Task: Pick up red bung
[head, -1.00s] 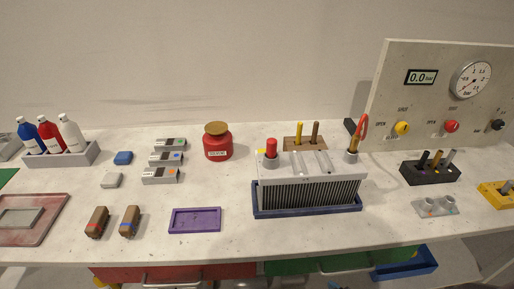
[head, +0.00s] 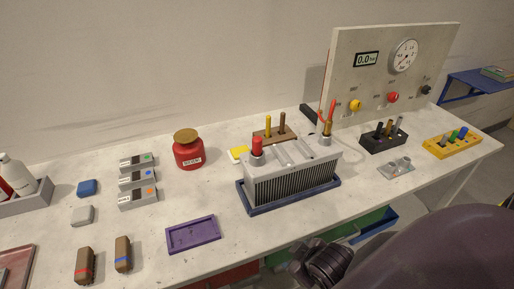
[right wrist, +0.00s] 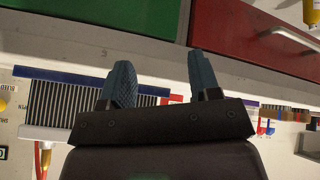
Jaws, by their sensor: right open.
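The red bung (head: 257,146) stands upright in the left port on top of the grey finned block (head: 292,180). The block sits in a dark blue tray (head: 290,207) in the middle of the bench. My right gripper shows in the right wrist view (right wrist: 162,82), its two blue-grey fingers apart and nothing between them. In that view the finned block (right wrist: 65,105) lies beyond the fingers, and I cannot make out the bung for certain. My dark right arm enters the head view at lower right, clear of the block. My left gripper is not in view.
A red jar (head: 188,152) stands left of the block, and a purple tray (head: 193,234) lies in front left. A brown holder (head: 275,135) with upright pegs is behind. The gauge panel (head: 380,70) stands at back right. Drawers, one green (right wrist: 95,35), are below the bench.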

